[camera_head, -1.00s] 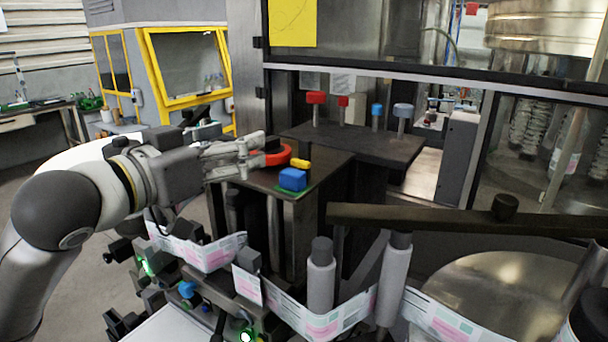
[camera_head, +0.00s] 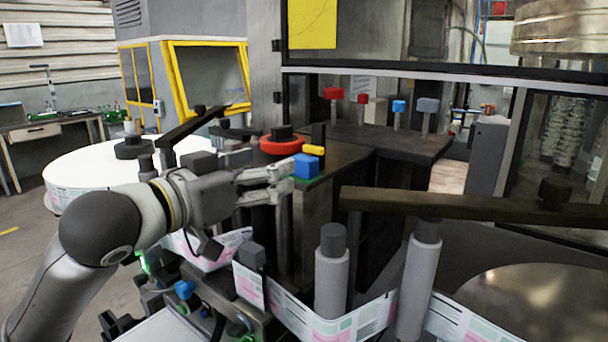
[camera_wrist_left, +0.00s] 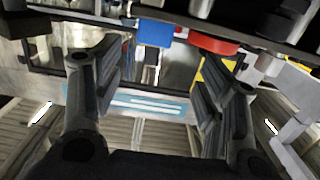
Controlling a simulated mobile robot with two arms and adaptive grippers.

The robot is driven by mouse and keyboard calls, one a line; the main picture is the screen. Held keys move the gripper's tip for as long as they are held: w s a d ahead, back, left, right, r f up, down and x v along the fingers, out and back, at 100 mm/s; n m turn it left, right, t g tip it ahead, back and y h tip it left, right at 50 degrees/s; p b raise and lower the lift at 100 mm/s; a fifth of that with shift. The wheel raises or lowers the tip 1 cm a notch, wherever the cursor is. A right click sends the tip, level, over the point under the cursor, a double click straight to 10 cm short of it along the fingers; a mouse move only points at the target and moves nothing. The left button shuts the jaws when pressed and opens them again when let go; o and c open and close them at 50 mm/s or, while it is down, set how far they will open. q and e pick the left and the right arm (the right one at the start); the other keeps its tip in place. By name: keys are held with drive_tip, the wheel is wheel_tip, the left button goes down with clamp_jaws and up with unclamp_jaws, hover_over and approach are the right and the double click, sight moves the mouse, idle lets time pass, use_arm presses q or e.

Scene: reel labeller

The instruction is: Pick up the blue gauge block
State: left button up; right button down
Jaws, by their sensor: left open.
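The blue gauge block (camera_head: 306,166) sits at the near edge of a dark raised table (camera_head: 340,160). A small yellow piece (camera_head: 314,150) and a red ring (camera_head: 281,146) with a dark centre are beside it. My left gripper (camera_head: 287,180) is at the table's near left edge, just left of the block and slightly lower. In the left wrist view, my open fingers (camera_wrist_left: 160,85) are empty, and the blue block (camera_wrist_left: 155,33) shows beyond them near the top. The red ring (camera_wrist_left: 201,43) is right of it there. My right gripper is in neither view.
A dark horizontal bar (camera_head: 440,203) and grey rollers (camera_head: 332,270) with a label web (camera_head: 285,308) stand in front and to the right. Red and blue knobs on posts (camera_head: 398,107) rise at the back of the table. A white round reel (camera_head: 90,165) is at left.

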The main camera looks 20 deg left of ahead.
sight(298, 160)
use_arm(q)
drive_tip(key=p+x, duration=0.1)
drive_tip(key=x, duration=0.3)
drive_tip(key=shift+w+d, duration=0.25)
drive_tip(key=shift+w, duration=0.05)
drive_tip(key=p+x, duration=0.1)
drive_tip(key=x, duration=0.1)
drive_tip(key=p+x, duration=0.1)
drive_tip(key=x, duration=0.1)
drive_tip(key=shift+w+d, duration=0.25)
drive_tip(key=shift+d, duration=0.2)
drive_tip(key=shift+w+f, duration=0.1)
drive_tip(key=shift+w, duration=0.15)
drive_tip(key=shift+s, duration=0.15)
drive_tip(key=shift+c, duration=0.9)
drive_tip(key=c, duration=1)
drive_tip(key=shift+c, duration=0.2)
